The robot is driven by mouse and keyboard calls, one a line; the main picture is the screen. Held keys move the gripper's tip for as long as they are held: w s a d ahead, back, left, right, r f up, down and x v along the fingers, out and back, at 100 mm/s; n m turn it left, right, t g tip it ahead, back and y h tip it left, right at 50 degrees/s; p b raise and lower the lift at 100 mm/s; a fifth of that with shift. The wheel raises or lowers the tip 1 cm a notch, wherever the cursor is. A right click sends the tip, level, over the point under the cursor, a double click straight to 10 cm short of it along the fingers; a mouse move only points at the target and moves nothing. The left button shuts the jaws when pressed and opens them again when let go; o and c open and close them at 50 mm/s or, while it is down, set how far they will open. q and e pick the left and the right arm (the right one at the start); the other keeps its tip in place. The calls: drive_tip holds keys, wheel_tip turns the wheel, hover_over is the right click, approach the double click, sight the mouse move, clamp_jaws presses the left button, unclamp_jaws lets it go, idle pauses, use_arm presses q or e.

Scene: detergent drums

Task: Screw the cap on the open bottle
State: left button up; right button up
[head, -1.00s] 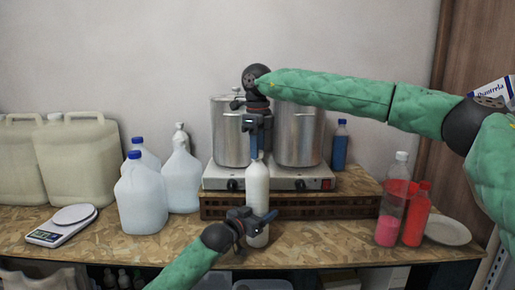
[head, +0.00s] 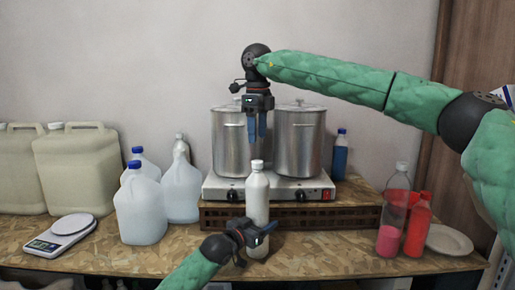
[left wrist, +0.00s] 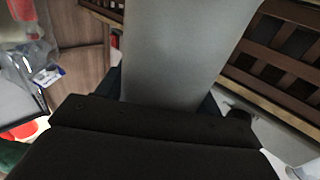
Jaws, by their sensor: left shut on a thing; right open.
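A white bottle (head: 257,197) stands upright at the front middle of the table, with a pale cap (head: 257,165) on its top. I cannot tell how tightly the cap sits. My left gripper (head: 254,234) is shut around the lower part of the bottle. In the left wrist view the bottle (left wrist: 185,55) fills the space between the fingers. My right gripper (head: 257,127) is open and empty above the bottle, pointing down, clear of the cap.
Two steel pots (head: 298,140) stand on a hot plate (head: 290,190) on a wooden riser behind the bottle. White jugs (head: 140,208) and a scale (head: 62,234) are at the left. Red bottles (head: 418,225) and a plate (head: 449,240) are at the right. Bare table lies on both sides of my left gripper.

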drive_tip(key=shift+r, duration=1.9)
use_arm(q)
drive_tip(key=o, duration=2)
drive_tip(key=shift+b+v, duration=1)
drive_tip(key=shift+v, duration=2.85)
use_arm(e)
drive_tip(key=shift+f, duration=1.05)
